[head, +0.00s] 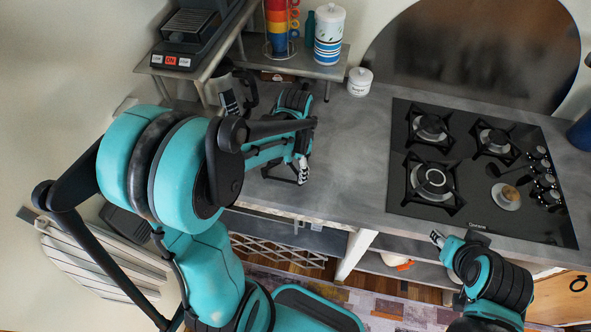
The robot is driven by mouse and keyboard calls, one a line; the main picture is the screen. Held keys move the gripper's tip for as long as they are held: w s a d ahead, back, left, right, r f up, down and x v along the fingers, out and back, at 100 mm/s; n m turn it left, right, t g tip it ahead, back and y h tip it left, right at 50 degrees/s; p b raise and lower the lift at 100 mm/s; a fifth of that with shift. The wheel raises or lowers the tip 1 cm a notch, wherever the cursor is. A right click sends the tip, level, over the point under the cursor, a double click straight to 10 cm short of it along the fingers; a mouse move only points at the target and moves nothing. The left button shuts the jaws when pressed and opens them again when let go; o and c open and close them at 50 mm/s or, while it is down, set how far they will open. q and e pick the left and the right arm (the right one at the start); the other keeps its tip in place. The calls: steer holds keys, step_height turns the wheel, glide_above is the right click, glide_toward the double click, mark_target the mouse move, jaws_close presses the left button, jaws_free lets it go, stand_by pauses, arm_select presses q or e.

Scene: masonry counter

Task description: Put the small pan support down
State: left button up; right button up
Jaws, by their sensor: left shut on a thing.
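My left gripper (301,168) is at the counter left of the hob, shut on the small pan support (279,178), a black open frame. The gripper and forearm hide part of the support. It is at or just above the grey counter (345,150); I cannot tell whether it touches. The black gas hob (404,209) has pan supports over three burners. Its front right burner (506,196) is bare. My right gripper (437,238) is low by the counter's front edge, below the hob; its fingers are too small to judge.
A white lidded jar (360,81) stands at the back of the counter. A dark metal jug (240,95) stands left of my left gripper. A raised shelf (315,68) holds stacked coloured cups (277,25) and a white canister (329,35). The counter between my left gripper and the hob is clear.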

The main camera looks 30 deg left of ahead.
arm_select(q)
steer(key=shift+f, duration=0.35)
steer(key=shift+f, duration=0.2)
steer(key=o, duration=1.5)
steer(key=shift+c, duration=0.2)
steer(key=shift+r, duration=0.15)
